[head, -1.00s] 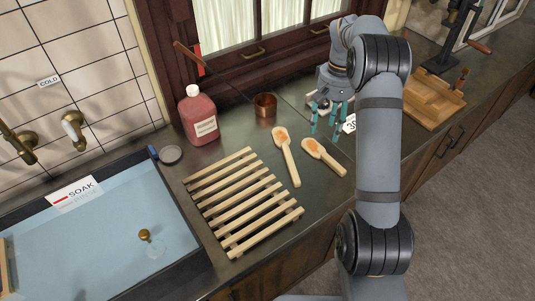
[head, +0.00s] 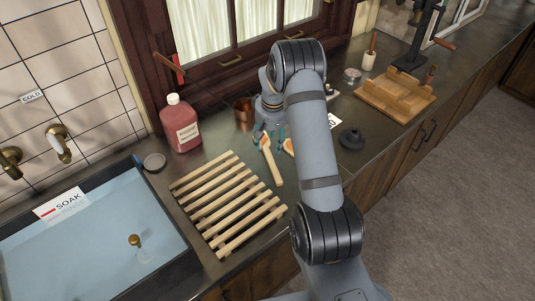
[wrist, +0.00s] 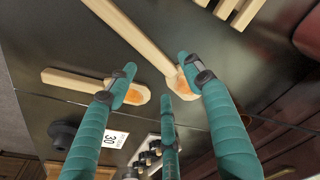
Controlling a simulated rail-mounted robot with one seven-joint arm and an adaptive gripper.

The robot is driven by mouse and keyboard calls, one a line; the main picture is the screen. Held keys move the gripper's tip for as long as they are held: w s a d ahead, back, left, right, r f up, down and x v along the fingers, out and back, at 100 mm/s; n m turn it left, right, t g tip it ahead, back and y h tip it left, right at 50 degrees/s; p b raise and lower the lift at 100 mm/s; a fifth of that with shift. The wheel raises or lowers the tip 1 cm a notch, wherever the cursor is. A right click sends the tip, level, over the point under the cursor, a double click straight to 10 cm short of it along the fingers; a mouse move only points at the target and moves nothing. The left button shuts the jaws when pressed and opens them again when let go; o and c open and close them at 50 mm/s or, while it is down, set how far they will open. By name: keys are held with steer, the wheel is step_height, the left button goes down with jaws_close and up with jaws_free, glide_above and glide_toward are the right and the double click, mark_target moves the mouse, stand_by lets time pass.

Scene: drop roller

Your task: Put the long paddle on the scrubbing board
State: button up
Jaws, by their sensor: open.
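The long paddle (head: 272,165) is pale wood with an orange patch on its head and lies flat on the dark counter. It also shows in the wrist view (wrist: 140,36). A shorter paddle (head: 288,147) lies to its right, partly hidden by my arm; the wrist view shows it at left (wrist: 75,82). The slatted wooden board (head: 225,205), which seems to be the scrubbing board, lies left of the long paddle and is empty. My gripper (wrist: 158,80) is open, its teal fingers over the paddle heads; one finger overlaps the long paddle's head. Contact cannot be told.
A water-filled sink (head: 90,245) is at left. A red bottle (head: 181,128) and a copper cup (head: 243,108) stand behind the board. A black knobbed object (head: 352,138) and a wooden stand (head: 395,97) are at right. A number card (wrist: 112,139) lies near the short paddle.

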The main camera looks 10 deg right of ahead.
mark_target(270, 152)
steer(key=shift+w+d+f+p, duration=0.1)
steer(key=shift+f+p, duration=0.4)
steer(key=shift+f, duration=0.7)
steer(key=shift+w+d+f+p, duration=0.1)
steer(key=shift+f+p, duration=0.35)
steer(key=shift+f, duration=0.7)
steer(key=shift+c, duration=0.2)
steer(key=c, duration=1.1)
steer(key=shift+r, duration=0.1)
jaws_close()
